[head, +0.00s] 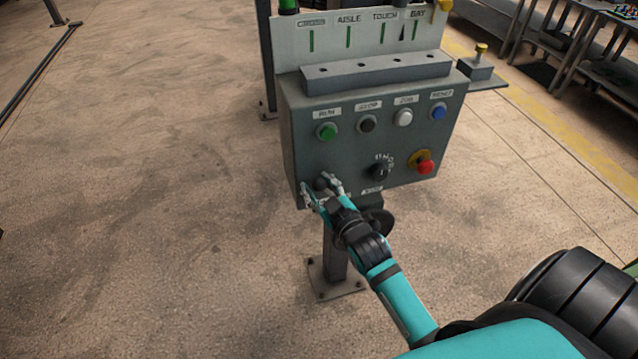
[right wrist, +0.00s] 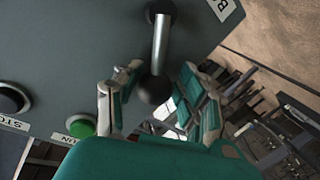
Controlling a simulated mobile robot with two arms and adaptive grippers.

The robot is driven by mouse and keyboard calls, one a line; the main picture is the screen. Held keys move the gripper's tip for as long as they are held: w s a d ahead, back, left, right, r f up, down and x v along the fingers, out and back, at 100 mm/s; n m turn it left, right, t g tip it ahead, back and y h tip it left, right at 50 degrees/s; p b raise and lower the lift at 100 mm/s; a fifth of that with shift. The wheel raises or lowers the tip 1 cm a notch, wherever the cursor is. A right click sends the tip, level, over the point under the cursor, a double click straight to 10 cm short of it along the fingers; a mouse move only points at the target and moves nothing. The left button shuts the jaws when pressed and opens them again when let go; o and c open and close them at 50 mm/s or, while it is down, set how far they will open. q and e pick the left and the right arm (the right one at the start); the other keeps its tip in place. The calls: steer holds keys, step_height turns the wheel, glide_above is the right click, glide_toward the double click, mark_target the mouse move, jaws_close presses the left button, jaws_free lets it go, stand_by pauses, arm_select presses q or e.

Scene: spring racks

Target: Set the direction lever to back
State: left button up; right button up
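The direction lever shows in the right wrist view as a silver rod (right wrist: 161,45) with a black ball knob (right wrist: 154,89), mounted on the grey control box (head: 380,100). In the head view the dark knob (head: 321,183) is at the box's lower left corner, partly hidden by my gripper. My right gripper (head: 319,185) is open, with one finger on each side of the knob. In the right wrist view, gaps show between the knob and the fingers of the gripper (right wrist: 160,76). A label starting "BA" (right wrist: 222,6) is near the lever's pivot. My left gripper is not in view.
The box carries green (head: 326,131), black (head: 367,124), white (head: 404,117) and blue (head: 438,111) buttons, a black rotary knob (head: 379,171) and a red emergency button (head: 425,167). It stands on a post (head: 335,258). Racks (head: 585,50) stand at upper right.

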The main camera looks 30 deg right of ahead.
steer(key=shift+o, duration=1.2)
steer(key=shift+s+r, duration=0.1)
steer(key=shift+r, duration=0.1)
steer(key=s+r, duration=0.1)
steer(key=s, duration=1)
steer(key=shift+s+a+r, duration=0.2)
steer(key=shift+s+a, duration=0.2)
steer(key=shift+a, duration=0.05)
